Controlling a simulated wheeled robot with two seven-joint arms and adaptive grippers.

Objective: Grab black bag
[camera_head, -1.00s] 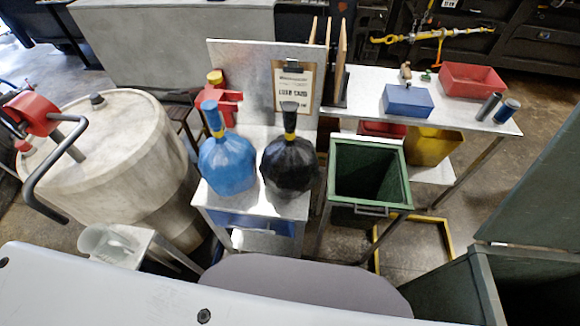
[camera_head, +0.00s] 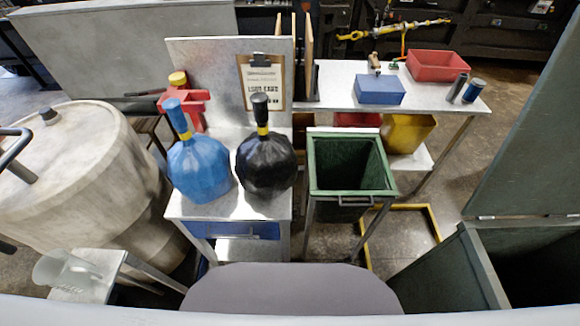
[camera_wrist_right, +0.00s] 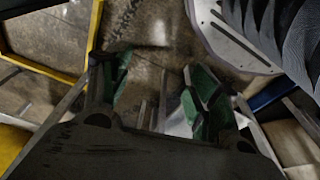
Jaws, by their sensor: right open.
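The black bag (camera_head: 266,165) stands upright on a small metal table (camera_head: 228,209). Its neck is tied with a yellow band and topped by a black upright end. A blue bag (camera_head: 198,168) of the same shape stands close to its left. Neither gripper shows in the head view. In the right wrist view my right gripper (camera_wrist_right: 152,98) is open and empty, its green-padded fingers apart above the floor. The black bag is not seen in that view.
A green open bin (camera_head: 350,165) stands right of the small table. A back panel with a clipboard (camera_head: 262,83) rises behind the bags. A large pale tank (camera_head: 85,180) is at the left. A large green container (camera_head: 485,265) is at the lower right.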

